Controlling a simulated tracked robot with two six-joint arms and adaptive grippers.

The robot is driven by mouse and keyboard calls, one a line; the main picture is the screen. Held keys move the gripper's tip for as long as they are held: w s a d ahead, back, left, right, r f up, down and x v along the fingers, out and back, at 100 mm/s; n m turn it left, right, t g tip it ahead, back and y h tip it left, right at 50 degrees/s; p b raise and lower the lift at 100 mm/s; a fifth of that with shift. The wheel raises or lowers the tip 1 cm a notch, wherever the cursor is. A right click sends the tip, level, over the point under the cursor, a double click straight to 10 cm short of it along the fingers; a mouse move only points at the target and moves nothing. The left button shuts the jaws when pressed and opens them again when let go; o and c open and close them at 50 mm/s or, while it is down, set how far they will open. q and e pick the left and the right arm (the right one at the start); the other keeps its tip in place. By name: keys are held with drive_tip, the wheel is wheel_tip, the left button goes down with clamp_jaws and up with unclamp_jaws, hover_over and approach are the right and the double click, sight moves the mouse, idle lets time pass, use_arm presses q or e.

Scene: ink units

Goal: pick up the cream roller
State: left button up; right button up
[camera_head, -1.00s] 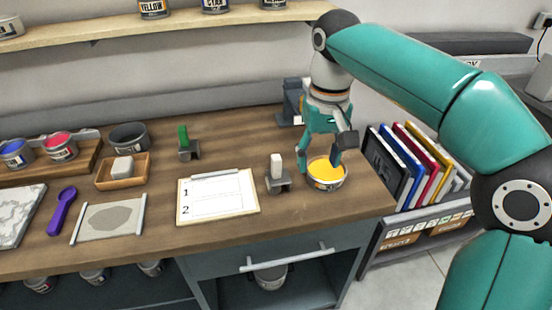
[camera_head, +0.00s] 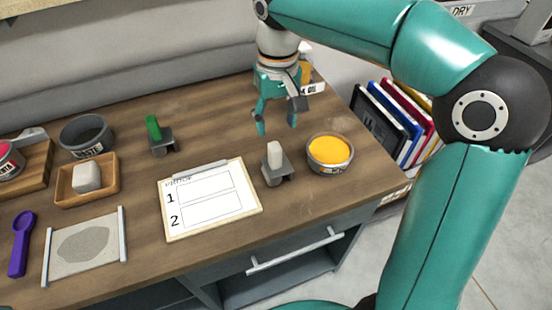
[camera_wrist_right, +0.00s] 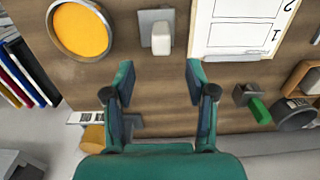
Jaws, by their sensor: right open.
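The cream roller (camera_head: 275,155) stands upright in a small grey holder (camera_head: 278,175) on the wooden bench, between the clipboard and the yellow tin. It also shows in the right wrist view (camera_wrist_right: 165,38), ahead of the fingertips. My right gripper (camera_head: 276,126) is open and empty, with its fingers pointing down. In the head view it appears just behind the roller, apart from it. In the right wrist view the roller lies roughly in line with the gap between the fingers (camera_wrist_right: 160,75). My left gripper is not in view.
A tin of yellow ink (camera_head: 330,152) stands close right of the roller. A clipboard (camera_head: 209,199) lies to the left. A green roller (camera_head: 153,128) stands in another holder farther left. Framed panels (camera_head: 395,120) stand beyond the bench's right edge.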

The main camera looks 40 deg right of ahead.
sight(275, 156)
wheel_tip(275, 156, down, 6)
drive_tip(key=shift+r, duration=0.1)
drive_tip(key=shift+w+a+f, duration=0.1)
drive_tip(key=shift+f, duration=1.25)
drive_tip(key=shift+a+f, duration=0.1)
drive_tip(key=shift+f, duration=1.2)
clamp_jaws()
